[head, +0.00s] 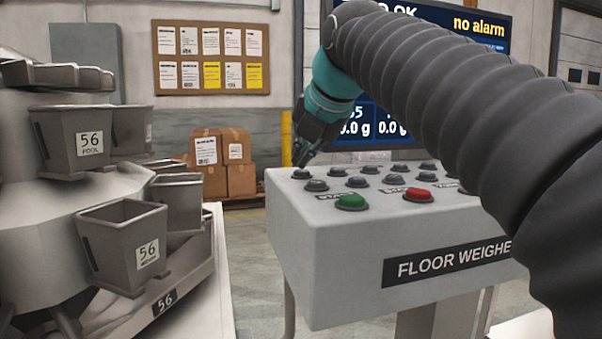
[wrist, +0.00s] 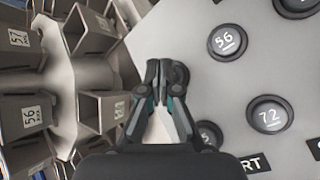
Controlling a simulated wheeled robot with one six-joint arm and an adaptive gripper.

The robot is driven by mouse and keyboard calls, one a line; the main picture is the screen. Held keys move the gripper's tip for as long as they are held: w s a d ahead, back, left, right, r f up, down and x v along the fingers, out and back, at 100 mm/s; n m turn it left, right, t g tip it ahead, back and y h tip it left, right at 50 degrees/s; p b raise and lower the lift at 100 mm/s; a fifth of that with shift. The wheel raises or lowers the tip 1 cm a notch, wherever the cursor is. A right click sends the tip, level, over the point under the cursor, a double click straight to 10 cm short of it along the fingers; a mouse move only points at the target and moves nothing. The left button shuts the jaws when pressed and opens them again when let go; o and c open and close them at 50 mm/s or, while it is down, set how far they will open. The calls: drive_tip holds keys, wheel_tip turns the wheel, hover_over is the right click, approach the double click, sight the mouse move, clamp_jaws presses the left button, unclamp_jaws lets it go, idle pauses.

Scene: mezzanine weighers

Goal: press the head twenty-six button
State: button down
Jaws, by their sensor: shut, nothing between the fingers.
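The grey button panel (head: 330,240) carries rows of dark round buttons, with a green button (head: 352,202) and a red button (head: 418,195) at the front. In the wrist view I read a 56 button (wrist: 227,42) and a 72 button (wrist: 269,115). Another button (wrist: 210,134) is partly hidden beside my gripper, its number not fully readable. I cannot make out a 26 on any button. My gripper (head: 302,163) is shut and empty, pointing down just above the back-left button (head: 301,174). I cannot tell whether it touches. It also shows in the wrist view (wrist: 167,72).
A weigher with grey buckets (head: 122,245) labelled 56 stands close on the left. Cardboard boxes (head: 222,180) and a yellow post (head: 286,140) are behind. A dark screen (head: 493,35) reading "no alarm" stands behind the panel. Some floor (head: 245,260) is clear between weigher and panel.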

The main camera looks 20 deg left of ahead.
sight(303, 172)
drive_tip(key=shift+f+b, duration=0.35)
drive_tip(key=shift+f, duration=0.1)
idle(0.7)
drive_tip(key=shift+r, duration=0.1)
drive_tip(key=shift+r+p, duration=0.8)
drive_tip(key=shift+p, duration=0.15)
wheel_tip(303, 172, up, 5)
drive_tip(key=p, duration=0.4)
drive_tip(key=shift+p, duration=0.35)
idle(0.4)
